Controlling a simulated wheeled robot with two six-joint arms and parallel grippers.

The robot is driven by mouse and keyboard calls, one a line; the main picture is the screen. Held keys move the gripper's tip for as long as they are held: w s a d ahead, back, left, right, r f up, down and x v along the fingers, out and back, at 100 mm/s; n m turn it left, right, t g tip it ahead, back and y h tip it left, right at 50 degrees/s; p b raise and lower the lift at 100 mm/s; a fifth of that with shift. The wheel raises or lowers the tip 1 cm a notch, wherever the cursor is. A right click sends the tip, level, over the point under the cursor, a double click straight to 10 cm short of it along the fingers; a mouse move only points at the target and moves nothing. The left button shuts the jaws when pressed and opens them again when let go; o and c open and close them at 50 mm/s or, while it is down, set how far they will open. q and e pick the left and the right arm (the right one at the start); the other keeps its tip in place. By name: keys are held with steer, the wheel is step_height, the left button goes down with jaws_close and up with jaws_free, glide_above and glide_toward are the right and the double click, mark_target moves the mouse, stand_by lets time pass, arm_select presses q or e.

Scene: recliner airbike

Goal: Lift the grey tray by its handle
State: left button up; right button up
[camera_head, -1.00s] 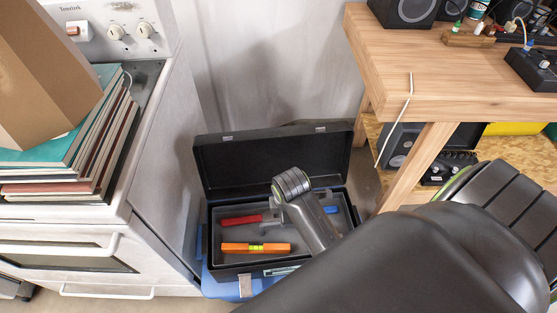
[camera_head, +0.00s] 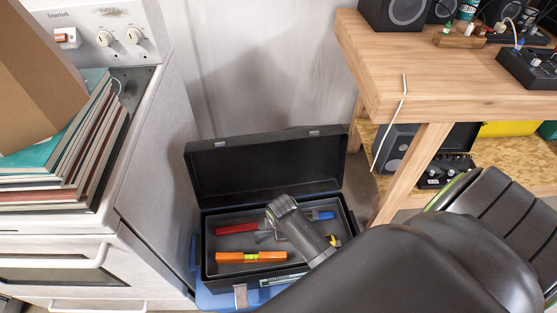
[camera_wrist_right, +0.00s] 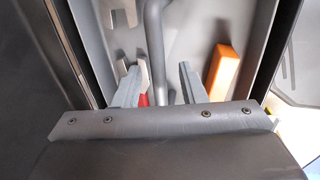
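The grey tray (camera_head: 338,218) sits inside an open black toolbox. It holds an orange spirit level (camera_head: 250,257), a red tool (camera_head: 236,229) and a blue-handled tool (camera_head: 320,215). In the right wrist view the tray's grey bar handle (camera_wrist_right: 155,50) runs upward in the picture, between the fingertips of my right gripper (camera_wrist_right: 157,82). The fingers are apart, with gaps on both sides of the handle. The orange level (camera_wrist_right: 222,72) lies to the right of the fingers. In the head view my right wrist covers part of the tray and handle. My left gripper is not in view.
The toolbox lid (camera_head: 265,165) stands open behind the tray. A white stove (camera_head: 150,160) with stacked books is on the left. A wooden workbench (camera_head: 440,85) stands on the right, its leg close to the toolbox. The toolbox walls rise close around my right gripper.

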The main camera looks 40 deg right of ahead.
steer(key=shift+w+d+f, duration=0.1)
steer(key=shift+w+f, duration=0.05)
steer(key=shift+f, duration=0.4)
steer(key=shift+w+d+f, duration=0.1)
steer(key=shift+f, duration=0.45)
steer(key=shift+a, duration=0.1)
jaws_close()
steer(key=shift+r, duration=0.15)
